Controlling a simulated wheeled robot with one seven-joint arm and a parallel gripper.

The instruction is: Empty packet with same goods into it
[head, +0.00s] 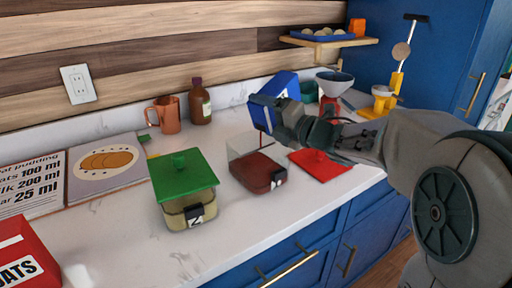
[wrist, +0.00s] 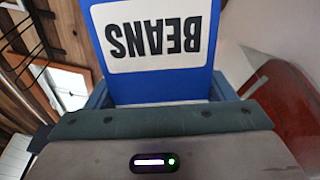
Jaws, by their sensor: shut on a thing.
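My gripper (head: 283,120) is shut on a blue packet (head: 284,86). In the wrist view, the packet (wrist: 155,45) fills the top middle, its white BEANS label upside down. In the head view the packet is tilted, raised above the counter behind and right of a clear container (head: 247,147). That container holds dark red goods (head: 257,171) in its lower part and has no lid on. A red lid (head: 320,163) lies on the counter to its right. Another container (head: 190,212) has a green lid (head: 183,176) on and pale goods inside. The packet's mouth is hard to make out.
A red OATS packet (head: 22,257) stands at front left. A recipe board (head: 68,180), copper mug (head: 163,115) and brown bottle (head: 200,103) are at the back left. A funnel (head: 334,84) stands at the back right, below a shelf (head: 328,43).

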